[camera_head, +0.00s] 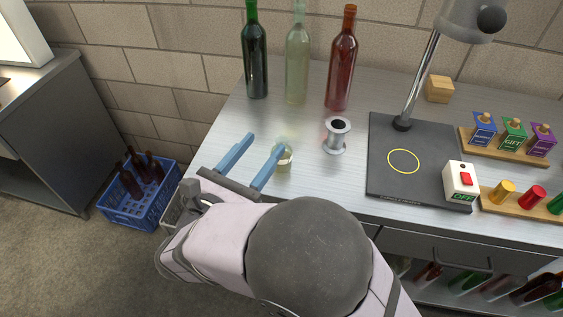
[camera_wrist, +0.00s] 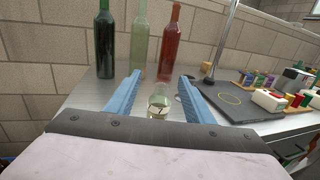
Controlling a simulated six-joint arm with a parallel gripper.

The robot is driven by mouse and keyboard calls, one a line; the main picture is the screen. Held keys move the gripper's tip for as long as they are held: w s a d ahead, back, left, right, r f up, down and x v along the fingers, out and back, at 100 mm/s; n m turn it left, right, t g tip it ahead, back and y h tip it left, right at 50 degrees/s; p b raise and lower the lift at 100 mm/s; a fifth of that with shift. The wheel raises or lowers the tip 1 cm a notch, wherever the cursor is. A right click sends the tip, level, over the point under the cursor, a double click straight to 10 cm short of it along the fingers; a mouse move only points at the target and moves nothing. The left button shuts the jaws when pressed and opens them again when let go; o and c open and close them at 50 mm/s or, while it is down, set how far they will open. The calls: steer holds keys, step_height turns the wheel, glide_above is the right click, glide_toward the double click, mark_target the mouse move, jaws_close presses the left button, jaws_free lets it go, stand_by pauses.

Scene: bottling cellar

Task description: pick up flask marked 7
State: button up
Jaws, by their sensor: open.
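A small clear flask (camera_head: 285,158) with pale yellowish liquid stands upright on the metal bench, near its front left. In the wrist view the flask (camera_wrist: 158,101) shows a label that seems to read 7. My gripper (camera_head: 265,143) has two blue fingers spread wide and holds nothing. In the head view the flask shows just right of the right finger and is partly hidden by it. In the wrist view my gripper (camera_wrist: 160,77) has the flask lined up between its fingers; I cannot tell its exact depth.
A metal spool (camera_head: 336,141) stands right of the flask. Green, clear and red bottles (camera_head: 341,62) stand behind. A black pad (camera_head: 383,185) with a yellow ring, a lamp (camera_head: 415,82) and a switch box (camera_head: 460,181) are right. A blue crate (camera_head: 150,213) sits on the floor.

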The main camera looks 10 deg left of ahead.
steer(key=f, duration=0.4)
steer(key=shift+w+d+f, duration=0.15)
steer(key=shift+d+f, duration=0.15)
steer(key=shift+d+p+x, duration=0.2)
steer(key=shift+p+x, duration=0.65)
steer(key=shift+x, duration=2.15)
steer(key=shift+w+d, duration=0.15)
steer(key=shift+w, duration=0.45)
jaws_close()
